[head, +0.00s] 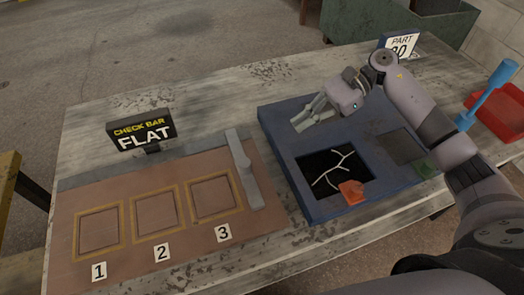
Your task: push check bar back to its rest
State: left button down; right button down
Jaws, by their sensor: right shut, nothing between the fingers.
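The check bar (243,168) is a grey bar with a raised end, lying along the right side of the brown board (185,245), right of the square marked 3. A black sign (141,131) behind the board reads "CHECK BAR FLAT". My right gripper (301,125) is shut and empty over the back left part of the blue block (285,155). It is to the right of the check bar and apart from it. I cannot tell its exact height above the block. My left gripper is out of view.
A "PART" sign (400,45) stands behind. A red tray (503,118) and blue-handled tool (487,95) are at right. The numbered squares are empty.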

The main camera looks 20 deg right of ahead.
aim_at(242, 162)
jog(key=shift+s+d+f+n+g+h, duration=0.15)
jog(key=shift+d+n+h, duration=0.1)
jog(key=shift+d, duration=0.25)
jog(key=shift+s+d+f+n+g+h, duration=0.15)
jog(key=shift+d+h, duration=0.1)
jog(key=shift+d, duration=0.2)
jog(key=shift+s+a, duration=0.1)
jog(key=shift+a, duration=0.1)
jog(key=p+x, duration=0.3)
jog(key=x, duration=0.6)
jog(key=shift+s+a+p, duration=0.15)
jog(key=shift+a+p, duration=0.15)
jog(key=shift+p, duration=0.1)
jog(key=shift+s+a+f+p, duration=0.15)
jog(key=shift+a+p, duration=0.3)
jog(key=shift+a, duration=0.5)
jog(key=shift+s+a+r+p, duration=0.15)
jog(key=shift+a+p, duration=0.25)
jog(key=shift+a, duration=0.5)
jog(key=shift+f, duration=0.1)
